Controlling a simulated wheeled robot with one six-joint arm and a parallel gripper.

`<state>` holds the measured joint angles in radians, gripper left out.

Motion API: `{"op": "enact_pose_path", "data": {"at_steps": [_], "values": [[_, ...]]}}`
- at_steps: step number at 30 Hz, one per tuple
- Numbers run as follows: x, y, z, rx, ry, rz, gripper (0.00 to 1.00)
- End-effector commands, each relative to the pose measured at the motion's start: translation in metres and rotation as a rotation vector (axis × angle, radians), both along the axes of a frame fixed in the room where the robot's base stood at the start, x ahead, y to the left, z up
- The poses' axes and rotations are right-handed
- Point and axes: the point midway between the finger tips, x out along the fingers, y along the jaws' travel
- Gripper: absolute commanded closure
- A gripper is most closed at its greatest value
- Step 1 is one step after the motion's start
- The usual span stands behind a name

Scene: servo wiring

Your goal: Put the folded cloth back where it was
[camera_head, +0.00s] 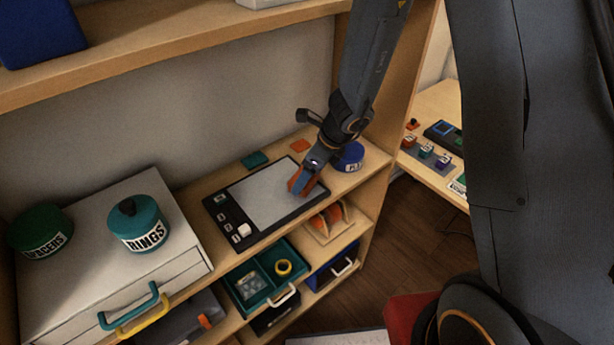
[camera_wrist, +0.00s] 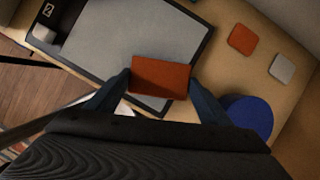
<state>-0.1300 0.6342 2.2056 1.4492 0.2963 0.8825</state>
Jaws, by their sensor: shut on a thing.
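My gripper (camera_head: 303,183) is shut on a flat orange-red piece, which I take to be the folded cloth (camera_wrist: 160,76). In the wrist view the cloth is between my two blue fingers, over the lower edge of the grey panel. In the head view the cloth (camera_head: 297,182) shows at my fingertips, over the right part of the dark-framed board (camera_head: 265,193) on the shelf top. I cannot tell whether it touches the board. No place marked for the cloth is clear to me.
A blue lidded jar (camera_head: 349,157) stands close to my gripper's right. An orange square (camera_head: 300,146) and a teal square (camera_head: 254,160) lie behind the board. A white cube (camera_head: 243,230) is at its left end. A RINGS jar (camera_head: 139,224) stands on a drawer box.

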Motion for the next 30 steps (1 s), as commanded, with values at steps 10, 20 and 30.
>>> {"op": "enact_pose_path", "data": {"at_steps": [10, 20, 30], "values": [[0.000, 0.001, -0.004, 0.000, -0.002, 0.002, 0.44], [0.000, 0.001, -0.005, -0.001, -0.001, 0.003, 0.08], [-0.001, -0.001, 0.005, 0.000, -0.004, 0.002, 0.08]]}}
